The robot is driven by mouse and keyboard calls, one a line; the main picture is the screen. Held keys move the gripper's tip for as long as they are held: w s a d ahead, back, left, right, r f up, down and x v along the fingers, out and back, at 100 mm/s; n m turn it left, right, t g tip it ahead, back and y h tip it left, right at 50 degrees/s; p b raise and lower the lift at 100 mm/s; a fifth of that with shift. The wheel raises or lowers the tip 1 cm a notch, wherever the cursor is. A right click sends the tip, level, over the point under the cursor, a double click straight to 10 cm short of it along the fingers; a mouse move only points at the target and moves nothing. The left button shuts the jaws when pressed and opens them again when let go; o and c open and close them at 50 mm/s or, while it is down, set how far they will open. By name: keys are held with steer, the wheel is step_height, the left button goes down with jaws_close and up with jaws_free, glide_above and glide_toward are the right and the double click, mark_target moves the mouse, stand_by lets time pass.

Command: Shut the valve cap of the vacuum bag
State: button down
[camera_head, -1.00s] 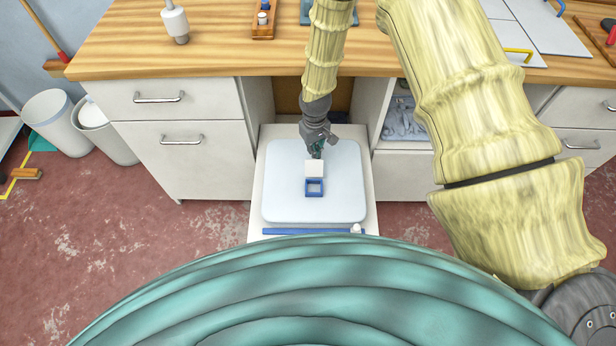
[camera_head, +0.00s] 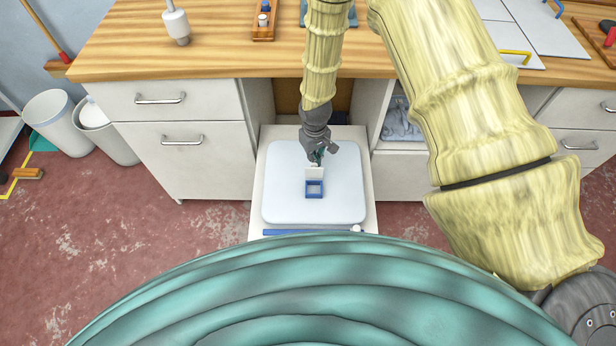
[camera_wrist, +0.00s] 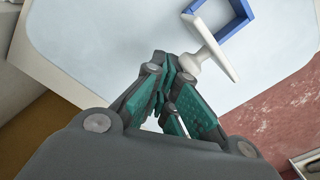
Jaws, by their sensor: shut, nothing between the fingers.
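The vacuum bag (camera_head: 285,190) is a pale, rounded flat pad lying on a pulled-out white shelf. Its valve has a blue square frame (camera_head: 314,190), partly seen at the top of the wrist view (camera_wrist: 240,22). The white valve cap (camera_head: 314,174) stands raised at the far edge of the frame. In the wrist view the cap (camera_wrist: 215,48) shows nearly edge-on, with a white knob on the side facing my gripper. My gripper (camera_head: 317,158) is shut and empty, just behind the cap. The wrist view shows its fingertips (camera_wrist: 168,68) close to the knob; I cannot tell whether they touch.
A blue bar (camera_head: 300,232) and a small white knob (camera_head: 356,229) lie at the shelf's front edge. White cabinets (camera_head: 185,150) flank the shelf, under a wooden worktop (camera_head: 220,55). The bag around the valve is clear.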

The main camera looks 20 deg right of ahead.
steer(key=shift+s+a+r, duration=0.1)
steer(key=shift+s+a, duration=0.05)
steer(key=shift+s, duration=0.3)
steer(key=shift+s+a, duration=0.1)
steer(key=shift+s, duration=0.25)
step_height(320, 180, up, 8)
steer(key=p, duration=0.6)
stand_by(0.5)
steer(key=shift+s, duration=0.1)
steer(key=m, duration=0.2)
glide_above(334, 217)
steer(key=shift+y, duration=0.4)
step_height(334, 217, down, 7)
steer(key=shift+r, duration=0.1)
steer(key=s+d+m, duration=0.1)
steer(key=s+d, duration=0.2)
steer(key=s, duration=1.1)
steer(key=shift+s+r+h, duration=0.2)
steer(key=shift+s+h, duration=0.15)
steer(key=shift+h, duration=0.05)
steer(key=shift+d, duration=0.1)
